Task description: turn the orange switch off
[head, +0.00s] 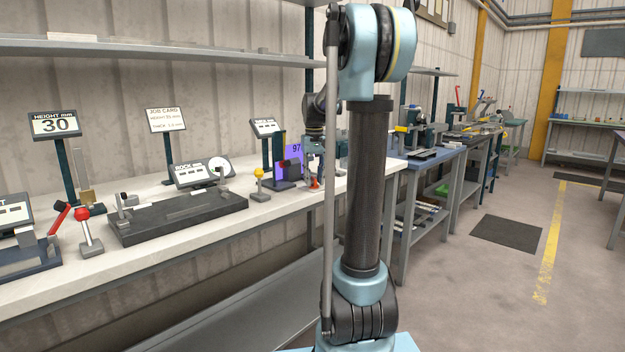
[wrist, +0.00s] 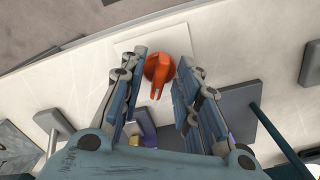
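The orange switch (wrist: 159,70) is a rotary knob with a raised grip bar, on a pale square plate (wrist: 126,47). In the wrist view its bar runs nearly up and down, slightly tilted. My gripper (wrist: 163,63) is open, one finger on each side of the knob, with gaps visible; I cannot tell if it touches. In the head view the small orange-red switch (head: 315,183) shows low on the bench, below my gripper (head: 314,160), partly beside my arm.
The white bench (head: 200,240) holds a yellow-knobbed lever (head: 259,173), a red-knobbed lever (head: 83,213), a dark fixture (head: 180,218) and a purple panel (head: 293,158). In the wrist view a grey block (wrist: 238,99) sits right of the fingers.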

